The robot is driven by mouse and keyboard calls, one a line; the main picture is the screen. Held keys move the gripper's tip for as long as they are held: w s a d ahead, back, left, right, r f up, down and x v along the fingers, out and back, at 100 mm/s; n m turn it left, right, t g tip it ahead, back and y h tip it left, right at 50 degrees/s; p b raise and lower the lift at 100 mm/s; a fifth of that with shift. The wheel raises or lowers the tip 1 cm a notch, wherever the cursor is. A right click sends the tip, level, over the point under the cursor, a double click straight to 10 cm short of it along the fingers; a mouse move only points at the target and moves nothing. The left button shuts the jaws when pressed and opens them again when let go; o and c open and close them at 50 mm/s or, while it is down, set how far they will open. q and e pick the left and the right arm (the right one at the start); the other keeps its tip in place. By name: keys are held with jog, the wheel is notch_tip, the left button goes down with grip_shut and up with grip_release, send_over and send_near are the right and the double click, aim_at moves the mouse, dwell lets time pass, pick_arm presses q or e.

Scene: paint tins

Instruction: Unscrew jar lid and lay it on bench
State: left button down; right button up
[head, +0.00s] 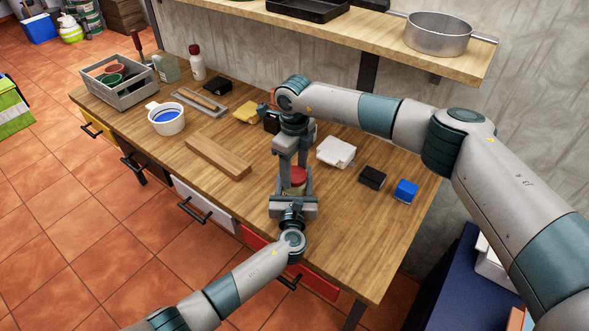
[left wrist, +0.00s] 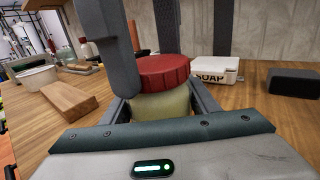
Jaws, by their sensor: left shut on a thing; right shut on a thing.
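The jar has a red lid (head: 298,174) and a pale yellow-green body (left wrist: 160,105). It stands upright near the bench's front edge, with the lid on top of it in the left wrist view (left wrist: 163,72). My left gripper (head: 293,190) comes from the front and is shut around the jar body, one finger on each side. My right gripper (head: 294,166) points down from above and is shut on the lid. Its fingers partly hide the lid. The wooden bench (head: 240,200) has bare wood around the jar.
A white soap box (head: 336,152), a black block (head: 372,178) and a blue block (head: 405,191) lie to the right. A wooden board (head: 217,157) and a white cup (head: 166,120) are to the left. Bare bench lies right of the jar.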

aim_at(295, 174)
jog(key=n, duration=1.2)
jog(key=shift+n, duration=0.4)
jog(key=shift+r, duration=0.5)
jog(key=shift+r, duration=0.65)
jog(key=shift+r, duration=2)
pick_arm(q)
jog(key=c, duration=0.6)
grip_release()
